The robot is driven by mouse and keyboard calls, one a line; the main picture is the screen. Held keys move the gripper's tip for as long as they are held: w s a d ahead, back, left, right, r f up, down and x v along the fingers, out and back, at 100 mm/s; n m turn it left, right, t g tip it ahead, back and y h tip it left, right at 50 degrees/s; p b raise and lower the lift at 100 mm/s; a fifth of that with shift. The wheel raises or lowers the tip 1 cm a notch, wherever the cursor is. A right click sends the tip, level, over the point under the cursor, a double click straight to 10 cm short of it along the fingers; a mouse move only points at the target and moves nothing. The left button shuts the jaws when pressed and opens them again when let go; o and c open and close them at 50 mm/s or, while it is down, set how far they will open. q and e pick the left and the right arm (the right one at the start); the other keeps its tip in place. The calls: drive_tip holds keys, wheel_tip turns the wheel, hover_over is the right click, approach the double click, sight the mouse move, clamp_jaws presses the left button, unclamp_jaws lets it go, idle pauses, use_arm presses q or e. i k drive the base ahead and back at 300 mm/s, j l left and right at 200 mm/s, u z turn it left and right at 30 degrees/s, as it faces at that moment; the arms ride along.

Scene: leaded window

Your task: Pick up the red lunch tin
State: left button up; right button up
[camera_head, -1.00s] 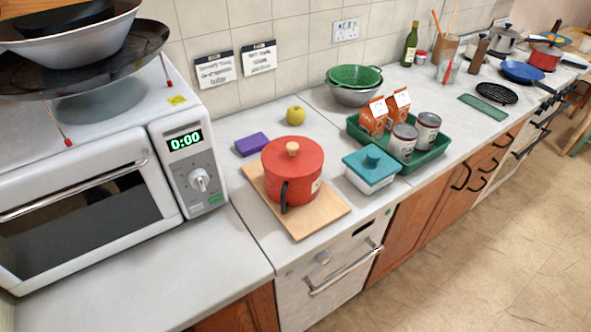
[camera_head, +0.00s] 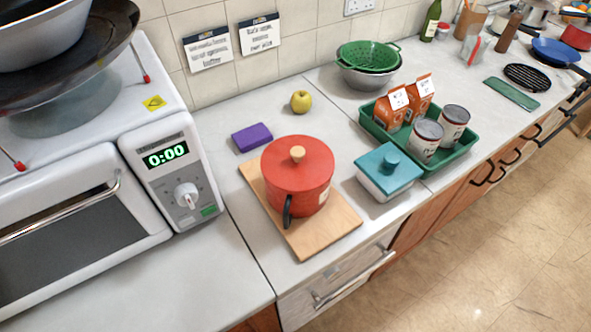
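A round red lidded tin (camera_head: 298,178) stands upright on a wooden board (camera_head: 318,235) on the counter. Its lid has a light wooden knob, a black handle hangs at its front, and a pale label shows on its right side. Its base is partly hidden by its own body. Neither of my grippers is in view.
A teal-lidded white dish (camera_head: 387,172) stands just right of the board. A purple sponge-like block (camera_head: 251,137) and a yellow apple (camera_head: 301,101) lie behind. A microwave (camera_head: 100,190) is left; a green tray (camera_head: 462,150) holds cartons and cans. The front left counter (camera_head: 200,275) is clear.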

sight(295, 185)
drive_tip(key=k, duration=0.35)
drive_tip(key=l+u, duration=0.2)
drive_tip(key=l, duration=0.2)
drive_tip(key=k+l+u, duration=0.1)
drive_tip(key=l+u, duration=0.15)
drive_tip(key=l, duration=0.2)
drive_tip(key=k+l+u, duration=0.2)
drive_tip(key=l, duration=0.2)
drive_tip(key=l+u, duration=0.2)
drive_tip(key=l, duration=0.2)
drive_tip(key=k+l+u, duration=0.25)
drive_tip(key=i+l, duration=0.1)
